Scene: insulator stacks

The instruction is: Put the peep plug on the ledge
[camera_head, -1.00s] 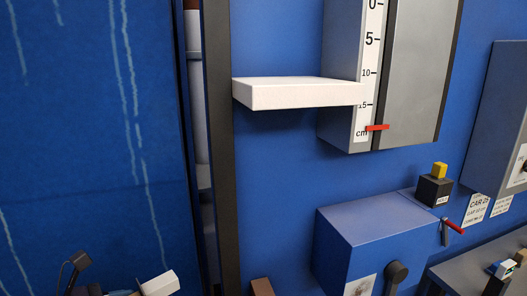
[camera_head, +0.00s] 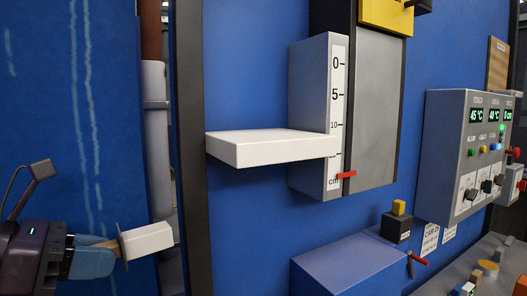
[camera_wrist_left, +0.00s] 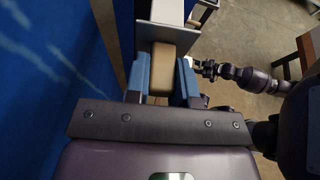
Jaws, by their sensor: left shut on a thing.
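The peep plug (camera_head: 148,240) has a white block, a thin flange plate and a tan handle. My left gripper (camera_head: 108,252), at the lower left of the head view, is shut on the tan handle, with the white block pointing right. In the left wrist view, the tan handle (camera_wrist_left: 161,68) sits between the blue fingers of the left gripper (camera_wrist_left: 162,78). The white ledge (camera_head: 270,146) sticks out from the blue wall, to the right of and higher in the picture than the plug. My right gripper (camera_wrist_left: 207,69) shows small in the wrist view; its jaws are unclear.
A grey scale box (camera_head: 310,120) stands at the ledge's right end, with a red marker (camera_head: 346,175). A dark vertical post (camera_head: 188,140) stands left of the ledge. A blue box (camera_head: 345,268) is below. The ledge top is bare.

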